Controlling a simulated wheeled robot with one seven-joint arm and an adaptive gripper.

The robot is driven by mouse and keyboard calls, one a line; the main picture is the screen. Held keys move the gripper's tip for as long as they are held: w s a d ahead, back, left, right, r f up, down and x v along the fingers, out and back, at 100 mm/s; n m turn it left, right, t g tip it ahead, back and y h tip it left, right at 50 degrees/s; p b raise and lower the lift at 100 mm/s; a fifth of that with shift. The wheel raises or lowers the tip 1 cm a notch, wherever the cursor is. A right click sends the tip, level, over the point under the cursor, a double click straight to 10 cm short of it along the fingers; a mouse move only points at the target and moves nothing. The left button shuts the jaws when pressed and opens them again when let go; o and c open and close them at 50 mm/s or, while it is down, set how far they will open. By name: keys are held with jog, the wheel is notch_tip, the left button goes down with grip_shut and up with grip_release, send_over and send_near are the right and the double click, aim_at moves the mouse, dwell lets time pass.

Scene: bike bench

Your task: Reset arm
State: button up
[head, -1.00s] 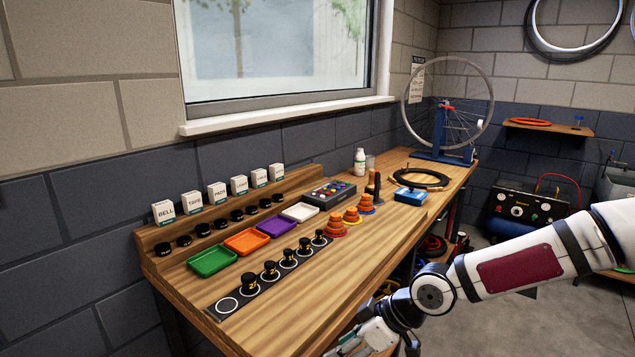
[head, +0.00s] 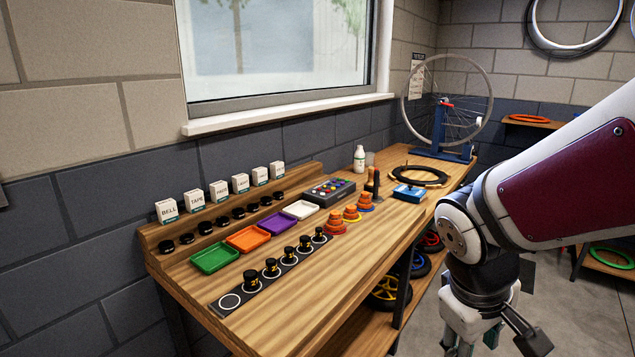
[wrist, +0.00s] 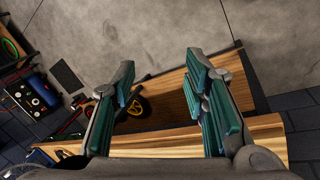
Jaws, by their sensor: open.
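My arm fills the right side of the head view, bent in front of the bench. In the head view my gripper (head: 463,343) hangs down at the lower edge, off the bench's front side, and its tips are cut off. In the wrist view my gripper (wrist: 160,95) is open, with two green-padded fingers well apart and nothing between them. Below the fingers show the grey floor (wrist: 150,30) and part of the wooden bench (wrist: 262,140).
The bench top (head: 330,270) carries green (head: 214,258), orange (head: 248,238), purple and white trays, a strip (head: 233,300) with black weights, orange cone stacks (head: 335,222) and a wheel stand (head: 445,150). Small boxes stand along the back. The floor before the bench is clear.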

jog(key=s+a+r+m+t+y, duration=0.2)
jog(key=s+r+m+y, duration=0.1)
jog(key=s+r, duration=0.6)
jog(key=shift+s+a+m+t+p, duration=0.3)
jog(key=shift+s+a+m+p, duration=0.1)
jog(key=shift+s+m, duration=0.35)
